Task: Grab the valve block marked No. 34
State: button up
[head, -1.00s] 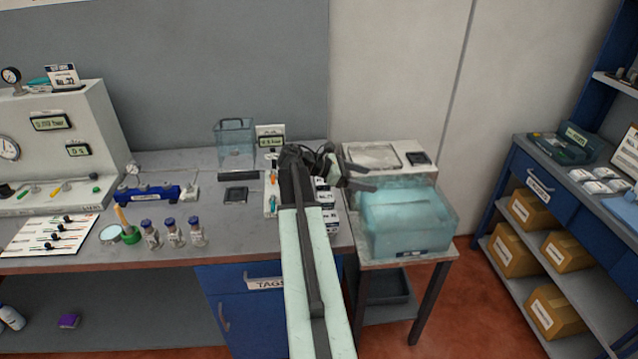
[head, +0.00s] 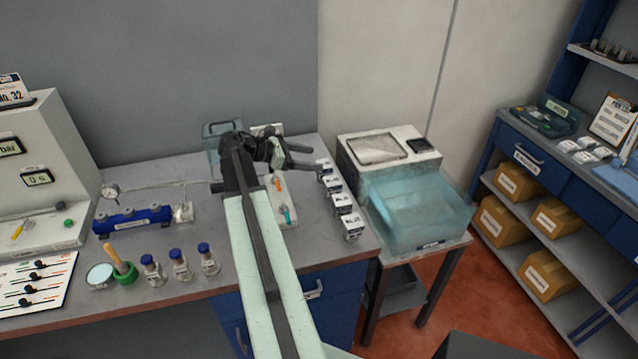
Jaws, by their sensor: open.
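Several small white valve blocks with dark tops and printed labels stand in a row along the right end of the workbench. From back to front they are the rear block (head: 325,168), the second block (head: 333,185), the third block (head: 343,204) and the front block (head: 353,227). Their numbers are too small to read surely, so I cannot tell which is No. 34. My gripper (head: 303,157) is open and empty, its fingers pointing right, just left of the rear block in the picture. My arm hides part of the bench behind it.
A white machine with a teal translucent bin (head: 415,215) stands on a side table right of the blocks. A tray with orange and teal tools (head: 281,200) lies left of them. Capped bottles (head: 180,265) and a blue manifold (head: 132,218) are further left. Shelves with boxes (head: 502,222) stand right.

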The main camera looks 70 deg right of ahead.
jog(key=b, duration=1)
send_near(324, 182)
jog(key=x, duration=0.5)
jog(key=shift+s+a+f, duration=0.15)
jog(key=shift+s+a, duration=0.15)
jog(key=shift+a, duration=0.05)
jog(key=shift+d+r+b+x, duration=0.15)
jog(key=shift+b+x, duration=0.5)
jog(key=shift+x, duration=1.3)
jog(key=shift+d+r+b+x, duration=0.1)
jog(key=shift+b+x, duration=0.5)
jog(key=shift+x, duration=1.35)
jog(key=shift+w+r, duration=0.1)
grip_shut()
